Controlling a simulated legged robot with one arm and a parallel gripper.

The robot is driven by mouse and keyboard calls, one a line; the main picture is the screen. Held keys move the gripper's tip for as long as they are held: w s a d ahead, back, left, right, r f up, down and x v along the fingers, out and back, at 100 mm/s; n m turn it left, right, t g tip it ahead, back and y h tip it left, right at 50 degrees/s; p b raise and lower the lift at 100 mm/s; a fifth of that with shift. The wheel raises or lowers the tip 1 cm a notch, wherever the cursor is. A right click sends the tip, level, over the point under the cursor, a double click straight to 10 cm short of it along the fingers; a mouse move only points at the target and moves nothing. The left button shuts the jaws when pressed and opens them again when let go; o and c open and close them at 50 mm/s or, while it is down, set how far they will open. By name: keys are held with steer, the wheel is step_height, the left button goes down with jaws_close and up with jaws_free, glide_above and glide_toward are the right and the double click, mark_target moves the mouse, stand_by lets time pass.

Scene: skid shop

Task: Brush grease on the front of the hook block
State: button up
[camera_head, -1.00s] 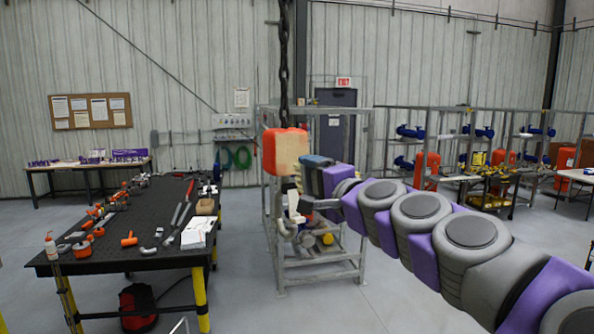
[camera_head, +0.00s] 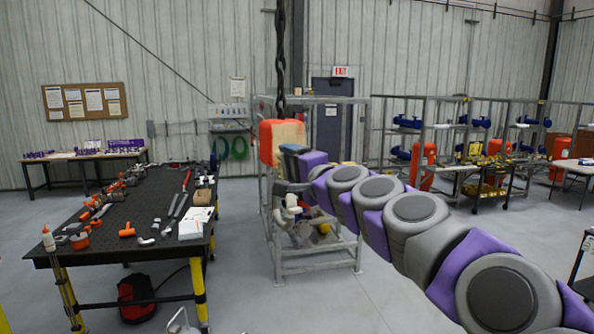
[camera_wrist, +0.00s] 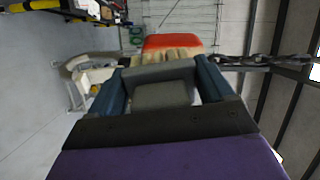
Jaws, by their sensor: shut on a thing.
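The orange hook block (camera_head: 267,145) hangs from a dark chain (camera_head: 281,55). A tan patch (camera_head: 290,137) covers much of its front; I cannot tell whether this is grease, bristles or both. In the wrist view the block (camera_wrist: 172,41) shows its orange top edge above tan lumps (camera_wrist: 165,55). My gripper (camera_head: 290,148) is at the lower front of the block. Its blue fingers (camera_wrist: 165,80) are shut on a grey piece, seemingly the brush (camera_wrist: 158,72). Its working end is hard to make out, as is any contact with the block.
A metal frame (camera_head: 318,268) stands below and around the block, with pale pipe fittings (camera_head: 290,207) near my gripper. A black work table (camera_head: 110,238) with tools stands on the left. Racks of blue and red parts are at the right.

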steer(key=shift+x, duration=2.25)
steer(key=shift+w+a+r+p, duration=0.1)
steer(key=shift+w+a+p, duration=0.25)
steer(key=shift+w, duration=0.1)
stand_by(1.2)
steer(key=shift+x, duration=1)
stand_by(0.6)
steer(key=w+d+p, duration=0.1)
steer(key=w+d, duration=0.5)
steer(key=d, duration=0.3)
steer(key=shift+r, duration=0.2)
stand_by(1.3)
